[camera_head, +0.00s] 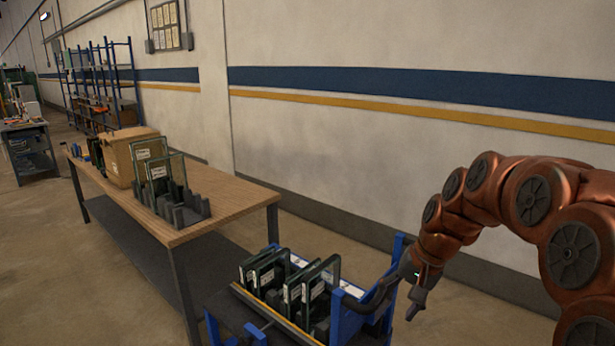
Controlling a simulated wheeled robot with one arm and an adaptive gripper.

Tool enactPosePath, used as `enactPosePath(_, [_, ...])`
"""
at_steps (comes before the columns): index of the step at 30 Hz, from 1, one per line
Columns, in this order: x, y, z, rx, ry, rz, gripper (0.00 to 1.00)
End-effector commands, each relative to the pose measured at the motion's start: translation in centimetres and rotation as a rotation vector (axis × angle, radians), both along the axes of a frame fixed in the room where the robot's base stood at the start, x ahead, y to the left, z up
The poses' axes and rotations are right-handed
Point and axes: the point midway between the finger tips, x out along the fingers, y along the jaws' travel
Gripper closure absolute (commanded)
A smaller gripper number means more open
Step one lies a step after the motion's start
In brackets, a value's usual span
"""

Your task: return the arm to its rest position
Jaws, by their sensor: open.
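My copper-coloured arm (560,210) arches in from the right edge. My gripper (412,298) hangs at its end, pointing down, just right of a blue-framed cart (343,318). It is open, and I see nothing held in it. The fingers are dark and small, and they appear close to the cart's right side; whether they touch it I cannot tell.
The cart holds several dark-edged glass panels (318,282) in slots. A wooden table (232,196) at left bears a black slotted rack (190,212) with glass panels and a cardboard box (120,155). Blue shelving (105,80) stands far back. A striped wall runs behind.

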Motion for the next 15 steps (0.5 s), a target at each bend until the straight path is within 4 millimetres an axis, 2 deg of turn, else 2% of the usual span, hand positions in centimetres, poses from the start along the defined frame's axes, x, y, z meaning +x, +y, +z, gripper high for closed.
enactPosePath(1, [-1.8,0.6,0.1,-0.016,0.009,0.03,0.38])
enactPosePath(7, [-8.6,1.9,-0.2,-0.082,0.047,0.134,0.38])
enactPosePath(15, [-17.8,2.2,-1.4,-0.171,0.104,0.256,0.38])
